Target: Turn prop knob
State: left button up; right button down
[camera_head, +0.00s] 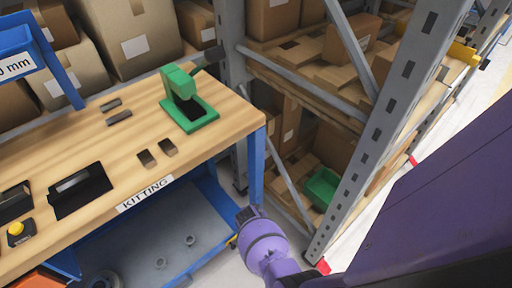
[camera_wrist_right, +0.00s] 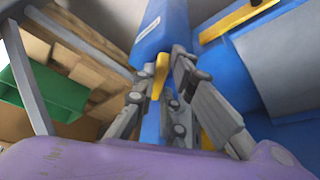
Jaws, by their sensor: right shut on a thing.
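In the right wrist view, a yellow piece (camera_wrist_right: 160,76), which looks like the prop knob, stands against a blue post (camera_wrist_right: 162,30). My right gripper (camera_wrist_right: 166,70) has its grey fingers on both sides of this yellow piece and is shut on it. In the head view, my right arm's purple wrist reaches down beside the front right leg (camera_head: 256,170) of the kitting bench. There the right gripper's fingers and the knob are mostly hidden. My left gripper is not in view.
The wooden kitting bench (camera_head: 215,130) carries a green fixture (camera_head: 190,117) and dark trays. A grey rack upright (camera_head: 385,120) stands close to the right of my wrist. A green bin (camera_head: 322,187) sits on the low rack shelf. The aisle floor lies at far right.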

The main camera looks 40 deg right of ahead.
jog(key=m+b, duration=0.1)
jog(key=m+g+b, duration=0.1)
jog(key=m, duration=0.1)
jog(key=m+b, duration=0.1)
jog(key=b, duration=0.1)
jog(key=shift+w+a+f+m+g+h, duration=0.25)
jog(key=shift+w+m+g+h, duration=0.05)
jog(key=shift+w+g, duration=0.1)
jog(key=m+b, duration=0.2)
jog(key=shift+w+m+g, duration=0.15)
jog(key=shift+m+g, duration=0.15)
jog(key=shift+g, duration=0.1)
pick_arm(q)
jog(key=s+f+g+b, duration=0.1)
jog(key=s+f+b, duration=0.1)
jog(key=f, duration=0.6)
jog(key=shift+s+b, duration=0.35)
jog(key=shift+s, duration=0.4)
pick_arm(e)
jog(key=shift+w+r+m+g, duration=0.15)
jog(key=shift+m+g, duration=0.15)
jog(key=shift+m, duration=0.4)
jog(key=shift+w+r+m+g, duration=0.1)
jog(key=shift+m+g, duration=0.2)
jog(key=shift+m, duration=0.4)
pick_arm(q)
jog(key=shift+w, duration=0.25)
